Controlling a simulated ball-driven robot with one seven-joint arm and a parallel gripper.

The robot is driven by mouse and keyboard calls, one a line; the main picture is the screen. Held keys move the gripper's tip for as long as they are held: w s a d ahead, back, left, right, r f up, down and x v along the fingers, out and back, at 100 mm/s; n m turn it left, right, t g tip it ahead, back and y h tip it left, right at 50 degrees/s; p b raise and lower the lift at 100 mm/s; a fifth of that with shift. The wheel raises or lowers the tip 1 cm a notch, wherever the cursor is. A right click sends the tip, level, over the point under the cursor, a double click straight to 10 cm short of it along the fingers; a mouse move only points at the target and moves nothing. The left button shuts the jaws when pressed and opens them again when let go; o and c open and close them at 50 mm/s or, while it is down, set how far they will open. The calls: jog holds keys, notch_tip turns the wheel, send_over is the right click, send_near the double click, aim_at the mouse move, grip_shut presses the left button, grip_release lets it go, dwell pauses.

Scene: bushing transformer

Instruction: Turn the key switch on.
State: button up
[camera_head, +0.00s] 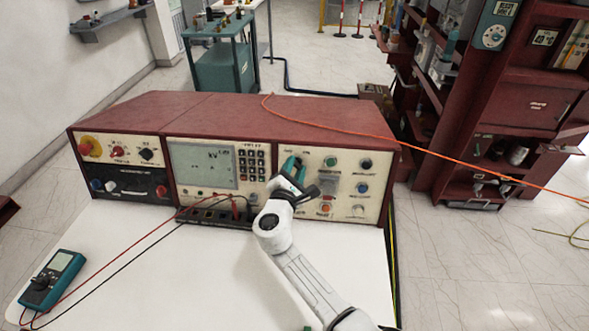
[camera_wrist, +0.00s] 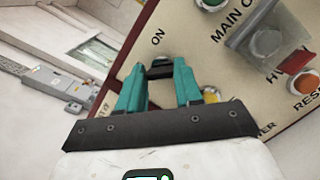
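The key switch (camera_wrist: 160,69) shows in the wrist view as a small dark piece on the cream panel, below the printed word ON. My gripper (camera_wrist: 161,75) reaches up to it with two teal fingers, one on each side. The dark piece seems to fill the gap between the fingertips, but I cannot tell whether they press on it. In the head view my gripper (camera_head: 292,168) is at the left part of the red console's right-hand panel (camera_head: 345,188). The key switch is hidden there behind the fingers and wrist.
The red console (camera_head: 230,115) stands on a white table (camera_head: 200,270). Buttons and knobs sit close to the right of my gripper. Red and black test leads (camera_head: 165,222) run to a teal multimeter (camera_head: 52,280) at the left. An orange cable (camera_head: 440,158) crosses the console top.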

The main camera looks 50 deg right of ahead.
jog(key=c, duration=0.5)
jog(key=shift+f+b, duration=0.15)
jog(key=shift+b, duration=0.25)
jog(key=m+g+b, duration=0.1)
jog(key=m+b, duration=0.2)
jog(key=shift+f, duration=0.15)
jog(key=m+g+b, duration=0.1)
jog(key=m+b, duration=0.3)
jog(key=m, duration=0.1)
jog(key=shift+w+a+m, duration=0.1)
jog(key=shift+m, duration=0.2)
jog(key=m+b, duration=0.1)
jog(key=m+g+y+b, duration=0.1)
jog(key=m, duration=0.1)
jog(key=m+b, duration=0.1)
jog(key=m, duration=0.1)
jog(key=shift+r+g+b, duration=0.3)
jog(key=shift+b, duration=0.05)
jog(key=m+b, duration=0.1)
jog(key=m, duration=0.1)
jog(key=m+y+b, duration=0.1)
jog(key=m, duration=0.2)
jog(key=shift+r+y, duration=0.15)
jog(key=shift+y, duration=0.15)
